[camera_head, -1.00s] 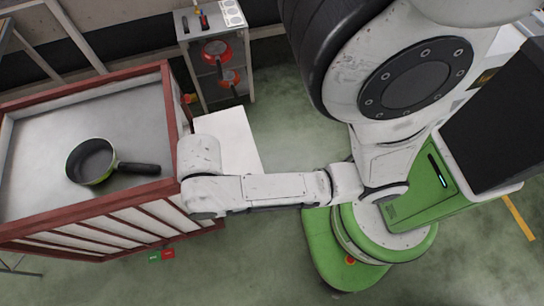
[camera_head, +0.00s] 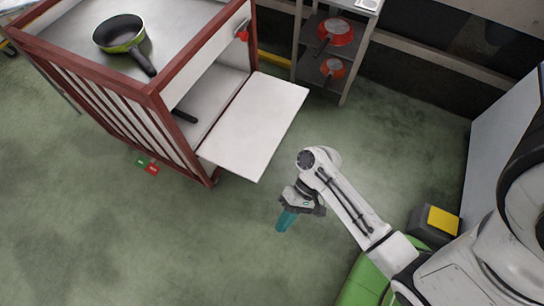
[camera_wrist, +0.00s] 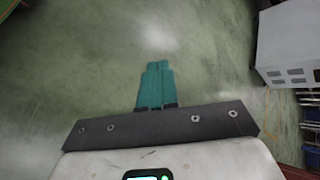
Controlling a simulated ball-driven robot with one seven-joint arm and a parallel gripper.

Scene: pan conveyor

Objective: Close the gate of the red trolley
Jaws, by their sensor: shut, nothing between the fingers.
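The red trolley (camera_head: 147,98) stands at the upper left in the head view, with a red frame and slatted side. Its gate (camera_head: 256,125) is a white panel, open and folded down flat, sticking out from the trolley's right side. My gripper (camera_head: 284,222) is in front of and to the right of the gate's outer edge, apart from it. Its teal fingers are together and hold nothing. In the wrist view the shut fingers (camera_wrist: 155,84) point over bare green floor, and the gate is not seen there.
A pan (camera_head: 119,34) with a black handle lies on the trolley's top. A dark handle (camera_head: 184,116) shows on the lower shelf. A grey rack (camera_head: 345,75) with red pans stands behind the gate. A black and yellow box (camera_head: 436,222) is at right.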

